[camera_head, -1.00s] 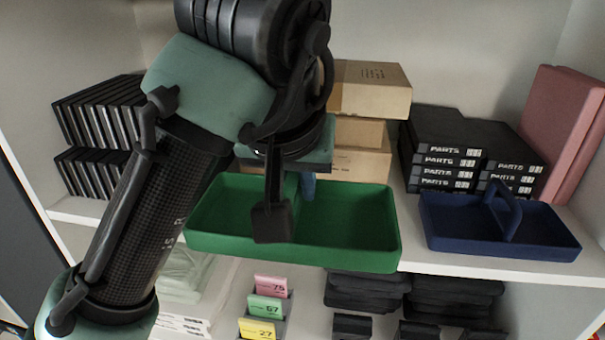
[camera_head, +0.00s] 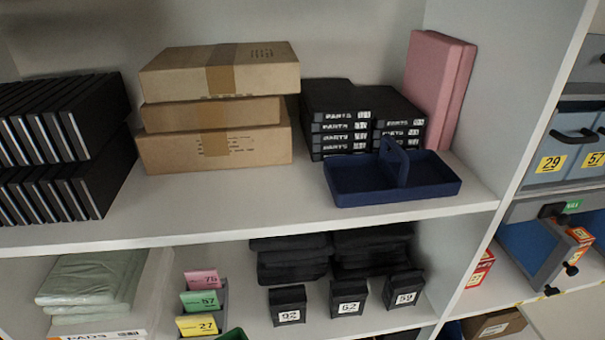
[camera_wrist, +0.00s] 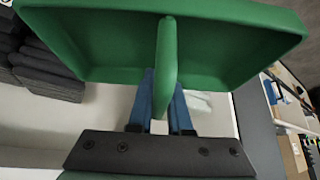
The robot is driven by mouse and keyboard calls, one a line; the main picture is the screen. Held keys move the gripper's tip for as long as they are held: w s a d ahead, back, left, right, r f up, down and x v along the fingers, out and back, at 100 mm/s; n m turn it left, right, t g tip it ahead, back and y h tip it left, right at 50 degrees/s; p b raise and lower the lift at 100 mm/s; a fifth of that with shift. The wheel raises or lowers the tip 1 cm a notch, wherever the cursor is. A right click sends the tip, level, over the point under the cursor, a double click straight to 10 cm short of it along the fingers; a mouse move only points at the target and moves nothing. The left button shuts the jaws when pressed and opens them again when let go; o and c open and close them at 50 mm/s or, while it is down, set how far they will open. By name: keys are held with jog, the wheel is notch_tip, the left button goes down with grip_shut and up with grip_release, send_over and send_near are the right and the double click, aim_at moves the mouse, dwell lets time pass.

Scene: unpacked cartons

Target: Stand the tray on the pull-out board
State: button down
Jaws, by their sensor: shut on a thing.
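The green tray (camera_wrist: 95,45) fills the upper part of the wrist view, with a raised divider-like handle across its middle. My gripper (camera_wrist: 164,90) is shut on that handle, its blue fingers on either side of it. In the head view only a small green edge, probably of this tray (camera_head: 235,334), shows at the bottom. My gripper is out of that view. The tray looks empty from what shows. I cannot make out a pull-out board in either view.
A blue tray (camera_head: 430,186) stands on the upper shelf (camera_head: 250,212), beside black PARTS boxes (camera_head: 335,120) and stacked cartons (camera_head: 215,150). Small numbered black bins (camera_head: 348,298) sit on the lower shelf.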

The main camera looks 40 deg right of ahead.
jog(key=s+a+f+n, duration=0.1)
jog(key=s+a+f, duration=0.2)
jog(key=f, duration=0.6)
jog(key=shift+s+a+f+y, duration=0.15)
jog(key=shift+s+f+y, duration=0.2)
jog(key=shift+s, duration=0.55)
